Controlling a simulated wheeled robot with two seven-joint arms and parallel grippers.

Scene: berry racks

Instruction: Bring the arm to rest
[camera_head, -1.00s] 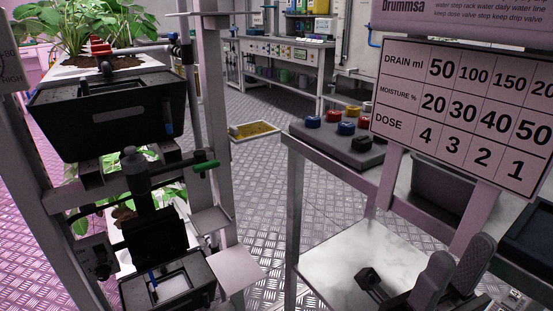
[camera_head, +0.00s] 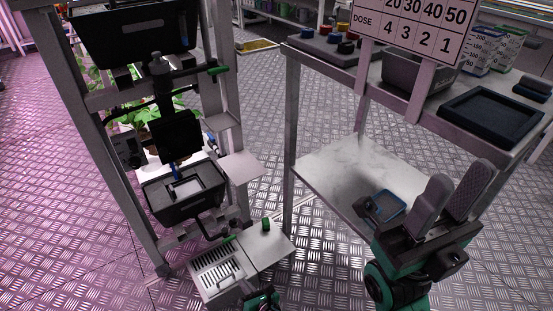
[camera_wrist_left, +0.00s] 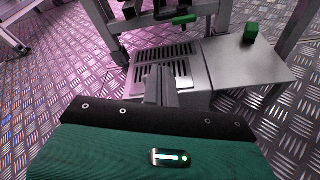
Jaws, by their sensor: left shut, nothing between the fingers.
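My left gripper (camera_head: 247,288) is low at the bottom of the head view, beside the slotted grate (camera_head: 217,269) at the foot of the plant rack. In the left wrist view its fingers (camera_wrist_left: 160,84) are together and empty, in front of the grate (camera_wrist_left: 172,50). Whether they touch the grate cannot be told. The left arm behind the fingers is mostly out of the head view. My right gripper (camera_head: 450,198) is at the right, with its two grey fingers pointing up and apart, nothing seen between them. It appears in front of the table's lower shelf (camera_head: 350,160).
A plate (camera_head: 265,247) with a green block (camera_head: 266,224) adjoins the grate. The rack holds a black bin (camera_head: 185,190) and a green-ended valve lever (camera_head: 218,69). A table with a dark tray (camera_head: 490,117) stands at right. Metal floor (camera_head: 335,265) is open between them.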

